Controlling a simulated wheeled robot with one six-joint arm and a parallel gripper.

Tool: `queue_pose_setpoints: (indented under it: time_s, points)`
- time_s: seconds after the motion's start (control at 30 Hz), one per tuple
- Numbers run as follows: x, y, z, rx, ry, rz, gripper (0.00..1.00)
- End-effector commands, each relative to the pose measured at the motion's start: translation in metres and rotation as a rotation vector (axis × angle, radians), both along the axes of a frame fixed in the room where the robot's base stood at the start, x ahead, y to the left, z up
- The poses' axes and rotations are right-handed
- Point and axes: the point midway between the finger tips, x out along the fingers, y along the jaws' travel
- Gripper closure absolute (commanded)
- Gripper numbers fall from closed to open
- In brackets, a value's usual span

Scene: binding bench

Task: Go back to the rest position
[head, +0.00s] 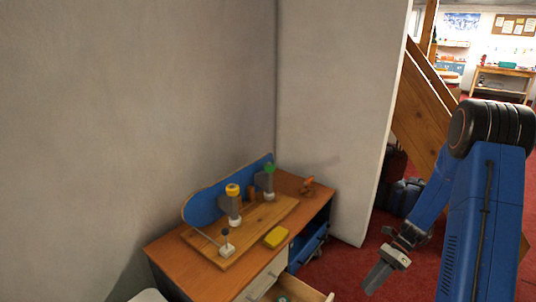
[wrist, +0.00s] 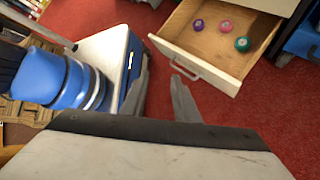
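My gripper (head: 379,277) hangs over the red floor to the right of the wooden desk, on my blue arm. In the wrist view its two grey fingers (wrist: 161,72) stand apart with nothing between them. An open drawer (wrist: 205,68) lies beyond the fingertips in that view. It holds a purple (wrist: 197,24), a pink (wrist: 225,26) and a green (wrist: 242,44) round piece. The drawer front also shows low in the head view (head: 318,295).
The desk (head: 165,248) carries a wooden board with a blue back panel (head: 204,204), two grey devices with yellow and green tops, a yellow block (head: 276,237) and a small orange-brown object (head: 307,186). A white partition (head: 338,110) stands behind. Dark bags (head: 407,197) sit by wooden beams.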

Motion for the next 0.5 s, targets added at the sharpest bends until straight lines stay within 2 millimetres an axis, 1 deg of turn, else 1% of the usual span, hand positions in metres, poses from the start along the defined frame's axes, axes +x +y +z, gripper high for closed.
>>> queue_pose_setpoints:
  time_s: [0.03,0.1,0.37,0.5]
  points:
    - [-0.002,0.003,0.013,-0.011,-0.041,0.035,0.72]
    - [-0.005,0.006,0.028,-0.024,-0.094,0.085,0.72]
    - [-0.020,0.018,0.080,-0.071,-0.282,0.276,0.72]
    - [-0.030,0.025,0.106,-0.096,-0.379,0.382,0.72]
